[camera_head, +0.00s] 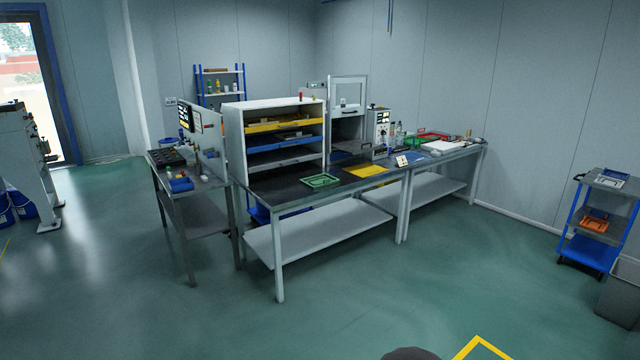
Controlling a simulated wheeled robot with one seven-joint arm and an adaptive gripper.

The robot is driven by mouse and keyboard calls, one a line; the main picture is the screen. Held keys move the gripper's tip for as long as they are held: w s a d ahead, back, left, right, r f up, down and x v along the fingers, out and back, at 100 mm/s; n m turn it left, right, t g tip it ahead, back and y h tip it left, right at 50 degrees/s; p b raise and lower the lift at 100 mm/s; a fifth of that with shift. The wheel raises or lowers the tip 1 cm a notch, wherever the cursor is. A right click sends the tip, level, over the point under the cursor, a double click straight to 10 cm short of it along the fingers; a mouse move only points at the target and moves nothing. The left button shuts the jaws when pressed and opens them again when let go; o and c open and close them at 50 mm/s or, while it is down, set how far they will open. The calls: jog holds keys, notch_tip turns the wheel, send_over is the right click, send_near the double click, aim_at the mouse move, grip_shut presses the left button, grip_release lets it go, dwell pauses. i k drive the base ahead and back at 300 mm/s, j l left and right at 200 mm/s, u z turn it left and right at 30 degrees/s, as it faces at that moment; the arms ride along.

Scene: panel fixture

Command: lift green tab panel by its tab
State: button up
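A small green panel or shallow frame (321,181) lies on the dark top of the long workbench, near its front edge and in front of the white shelf cabinet. It seems to lie flat. Its tab is too small to make out at this distance. My gripper is not in view, and nothing is seen touching the green panel.
The workbench (283,200) stands across the room. On it are the white shelf cabinet (234,145), a yellow sheet (366,171) and a red tray (433,136). A side table (205,194) adjoins left; a blue cart (589,250) stands right. The floor before the bench is clear.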

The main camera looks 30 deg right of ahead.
aim_at(317, 181)
jog(key=i+l+u, duration=0.1)
jog(key=i+u, duration=0.15)
jog(key=i, duration=2.15)
jog(key=i+j+z, duration=0.1)
jog(key=i, duration=0.95)
jog(key=i+z, duration=0.4)
jog(key=i+j+z, duration=0.15)
jog(key=i+z, duration=0.15)
jog(key=z, duration=0.15)
jog(key=i+j+z, duration=0.65)
jog(key=z, duration=0.15)
jog(key=i+j+z, duration=0.2)
jog(key=z, duration=0.2)
jog(key=i+j+z, duration=0.25)
jog(key=z, duration=0.2)
jog(key=i+j+z, duration=0.15)
jog(key=j+z, duration=0.25)
jog(key=i+j+z, duration=0.1)
jog(key=j+z, duration=0.15)
jog(key=z, duration=0.2)
jog(key=j+z, duration=0.4)
jog(key=i+j+z, duration=0.2)
jog(key=j, duration=0.25)
jog(key=k+l, duration=0.05)
jog(key=k, duration=0.05)
